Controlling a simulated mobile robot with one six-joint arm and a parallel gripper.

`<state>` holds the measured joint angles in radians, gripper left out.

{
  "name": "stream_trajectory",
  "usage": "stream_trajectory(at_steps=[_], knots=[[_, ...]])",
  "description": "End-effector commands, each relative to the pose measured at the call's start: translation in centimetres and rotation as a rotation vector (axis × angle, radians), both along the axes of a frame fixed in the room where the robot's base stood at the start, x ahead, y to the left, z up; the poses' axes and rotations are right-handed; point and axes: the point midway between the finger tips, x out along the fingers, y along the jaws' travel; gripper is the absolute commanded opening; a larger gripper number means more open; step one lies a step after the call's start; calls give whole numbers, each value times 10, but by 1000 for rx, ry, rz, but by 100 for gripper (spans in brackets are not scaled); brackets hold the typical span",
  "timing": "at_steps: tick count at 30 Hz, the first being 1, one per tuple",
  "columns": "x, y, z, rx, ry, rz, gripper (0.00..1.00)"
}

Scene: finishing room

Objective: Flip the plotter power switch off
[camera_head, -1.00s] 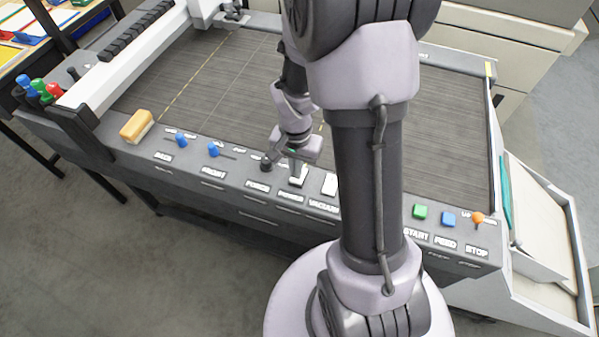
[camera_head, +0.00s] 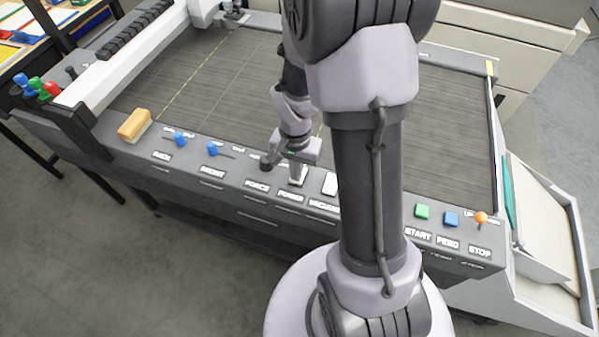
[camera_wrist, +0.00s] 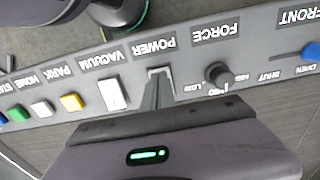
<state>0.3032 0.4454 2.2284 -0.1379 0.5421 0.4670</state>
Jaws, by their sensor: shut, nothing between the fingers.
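The plotter power switch (camera_head: 297,181) is a pale rocker on the front panel, above the POWER label, between the FORCE knob and the VACUUM switch. In the wrist view the power switch (camera_wrist: 158,72) shows just past my fingertips, and the fingers cover much of it. My gripper (camera_head: 297,172) points down at the switch, shut with nothing held. In the wrist view my gripper (camera_wrist: 156,100) has its fingertips at the switch. They look to be touching it or very close. Which way the rocker is tilted cannot be told.
The dark FORCE knob (camera_wrist: 217,74) and the white VACUUM switch (camera_wrist: 112,94) flank the power switch closely. Blue sliders (camera_head: 212,148), a green START button (camera_head: 422,211) and an orange STOP knob (camera_head: 481,218) are on the same panel. A yellow-orange block (camera_head: 134,123) sits at the left.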

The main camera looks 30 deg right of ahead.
Motion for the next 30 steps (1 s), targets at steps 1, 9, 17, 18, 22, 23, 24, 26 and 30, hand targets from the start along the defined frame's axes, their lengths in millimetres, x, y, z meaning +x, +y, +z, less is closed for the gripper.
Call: stream_trajectory(at_steps=[1,9,17,18,22,23,24,26,30], knots=[[0,0,-2,0,0,0,0],[0,0,-4,0,0,0,0],[0,0,16,-1,-1,1,0],[0,0,21,0,-1,1,0],[0,0,36,0,-1,0,0],[0,0,39,-1,-1,0,0],[0,0,44,-1,-1,0,0],[0,0,50,-1,-1,0,0],[0,0,65,-1,-1,0,0]])
